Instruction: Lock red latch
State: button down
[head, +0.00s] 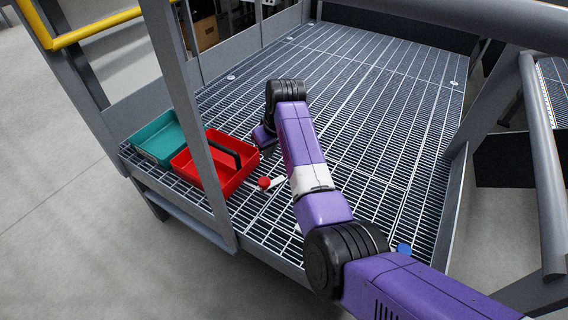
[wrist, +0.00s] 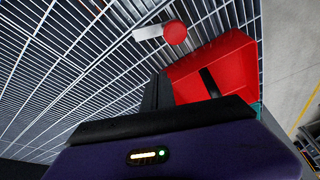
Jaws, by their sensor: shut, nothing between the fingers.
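The red latch (head: 264,182) is a round red knob with a short white bar, low on the grating just right of the red tray. In the wrist view the red knob (wrist: 175,33) is at the top, with the white bar pointing left from it. I cannot tell whether it is locked. My gripper (wrist: 158,88) is shut and empty, its dark fingers pointing toward the grating below the knob in the picture, apart from it. In the head view my gripper's purple body (head: 263,137) is up and behind the latch; its fingertips are not clear.
A red tray (head: 232,179) with a black bar across it stands close to the latch, with a teal tray (head: 158,139) to its left. A grey post (head: 196,110) and a yellow rail (head: 97,27) border the catwalk. A blue knob (head: 403,249) shows beside my arm. Grating behind is clear.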

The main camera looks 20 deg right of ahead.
aim_at(270, 177)
jog(key=b+x, duration=0.4)
jog(key=x, duration=0.6)
jog(key=shift+d+f+b, duration=0.1)
jog(key=shift+d+b, duration=0.05)
jog(key=shift+b, duration=0.25)
jog(key=shift+s+d+p, duration=0.1)
jog(key=shift+s+p, duration=0.2)
jog(key=shift+s, duration=0.15)
jog(key=shift+s+d, duration=0.15)
jog(key=shift+s, duration=0.6)
jog(key=shift+s+d, duration=0.2)
jog(key=shift+s, duration=0.55)
